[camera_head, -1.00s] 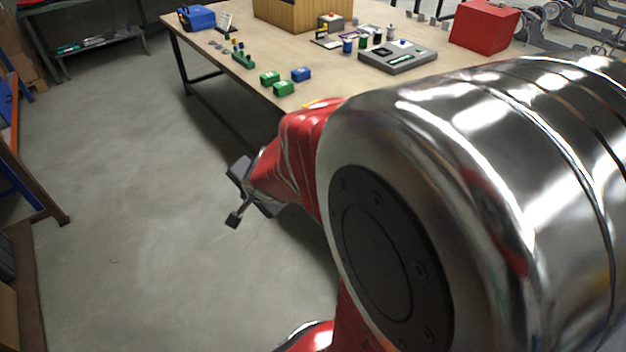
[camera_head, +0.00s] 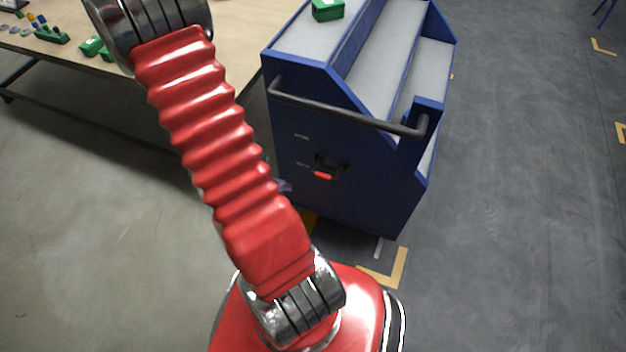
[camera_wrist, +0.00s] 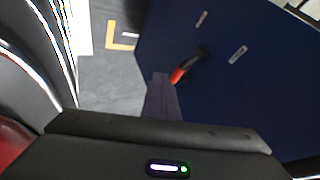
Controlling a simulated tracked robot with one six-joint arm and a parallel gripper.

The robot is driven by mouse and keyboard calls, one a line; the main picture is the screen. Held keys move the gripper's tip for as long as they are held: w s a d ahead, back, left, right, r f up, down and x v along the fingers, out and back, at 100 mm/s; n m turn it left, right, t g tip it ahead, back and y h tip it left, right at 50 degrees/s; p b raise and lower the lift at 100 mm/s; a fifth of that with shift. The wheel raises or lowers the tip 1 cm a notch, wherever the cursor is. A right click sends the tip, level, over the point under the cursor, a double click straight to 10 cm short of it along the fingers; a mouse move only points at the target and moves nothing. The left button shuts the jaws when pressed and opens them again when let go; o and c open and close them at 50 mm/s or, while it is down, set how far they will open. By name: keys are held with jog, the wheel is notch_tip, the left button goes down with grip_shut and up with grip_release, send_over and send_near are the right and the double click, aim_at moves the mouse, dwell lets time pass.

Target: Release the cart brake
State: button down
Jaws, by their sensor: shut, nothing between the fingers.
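The blue cart (camera_head: 350,195) stands right of my arm, its end panel facing me and a dark push bar (camera_head: 350,112) across it. The brake lever (camera_head: 322,176), black with a red tip, sits on that panel below the bar. In the wrist view the lever (camera_wrist: 178,75) shows near the centre, with two small pale labels beside it on the blue panel. My gripper (camera_wrist: 161,78) is shut and empty, its fingertips just left of the red tip. Whether they touch it I cannot tell. In the head view my gripper is mostly hidden behind my red arm.
A green box (camera_head: 327,10) sits on the cart's top. A wooden workbench (camera_head: 238,45) with small parts stands behind my arm at the left. Yellow corner marks (camera_head: 395,270) lie on the floor by the cart.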

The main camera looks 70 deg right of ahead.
aim_at(323, 175)
jog(key=shift+s+a+f+m+g, duration=0.1)
jog(key=shift+s+m+g, duration=0.1)
jog(key=shift+s, duration=0.25)
jog(key=shift+s+a+f+m+g, duration=0.1)
jog(key=shift+s+g, duration=0.1)
jog(key=shift+s, duration=0.2)
jog(key=shift+d, duration=0.1)
jog(key=s+d+f, duration=0.4)
jog(key=d+f, duration=0.3)
jog(key=d, duration=0.1)
jog(key=shift+s+d, duration=0.2)
jog(key=shift+s, duration=0.2)
jog(key=shift+r, duration=0.1)
jog(key=shift+d+r, duration=0.45)
jog(key=shift+r, duration=0.2)
jog(key=shift+d+r, duration=0.4)
jog(key=shift+r, duration=0.2)
